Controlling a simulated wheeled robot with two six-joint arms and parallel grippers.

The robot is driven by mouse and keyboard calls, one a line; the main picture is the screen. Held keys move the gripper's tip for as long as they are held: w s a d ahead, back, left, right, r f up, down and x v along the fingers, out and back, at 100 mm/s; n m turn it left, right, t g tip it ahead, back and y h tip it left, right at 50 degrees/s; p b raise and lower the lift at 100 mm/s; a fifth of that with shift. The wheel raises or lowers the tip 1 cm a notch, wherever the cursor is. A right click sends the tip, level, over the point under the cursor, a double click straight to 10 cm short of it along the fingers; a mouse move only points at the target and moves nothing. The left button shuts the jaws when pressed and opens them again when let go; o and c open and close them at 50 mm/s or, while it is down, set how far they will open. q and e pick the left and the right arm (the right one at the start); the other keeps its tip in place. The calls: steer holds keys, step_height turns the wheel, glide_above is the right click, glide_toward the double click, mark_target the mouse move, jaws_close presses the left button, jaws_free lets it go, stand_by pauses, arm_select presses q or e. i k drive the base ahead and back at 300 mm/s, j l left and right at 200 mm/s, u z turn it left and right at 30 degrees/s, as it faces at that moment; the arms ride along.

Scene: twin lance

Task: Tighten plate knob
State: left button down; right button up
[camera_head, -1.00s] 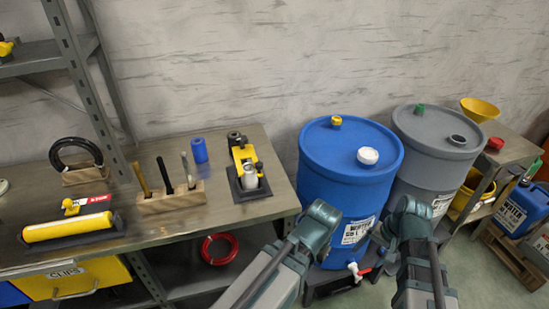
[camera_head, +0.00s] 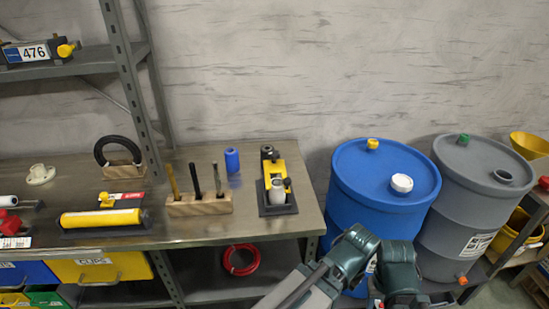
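The device with a blue-edged plate reading 476 (camera_head: 25,53) sits on the upper grey shelf at the far left, cut off by the picture edge. A yellow knob (camera_head: 66,50) sticks out at its right end. I cannot tell how tight the knob is. The fingers of both grippers are out of view.
The grey shelf (camera_head: 75,68) has an upright post (camera_head: 125,85) right of the knob. The metal bench (camera_head: 195,230) below holds a yellow roller (camera_head: 100,218), a tool block (camera_head: 200,205) and a yellow-black device (camera_head: 272,180). Blue (camera_head: 375,200) and grey (camera_head: 465,215) drums stand right.

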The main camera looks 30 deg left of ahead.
mark_target(273, 156)
steer(key=i+l, duration=0.1)
steer(key=l, duration=0.3)
steer(key=i+l, duration=0.15)
steer(key=l, duration=0.25)
steer(key=i+l, duration=0.1)
steer(key=l, duration=0.25)
steer(key=i+l, duration=0.1)
steer(key=l, duration=0.3)
steer(key=l+u, duration=0.2)
steer(key=u, duration=2.05)
steer(key=i+l, duration=0.05)
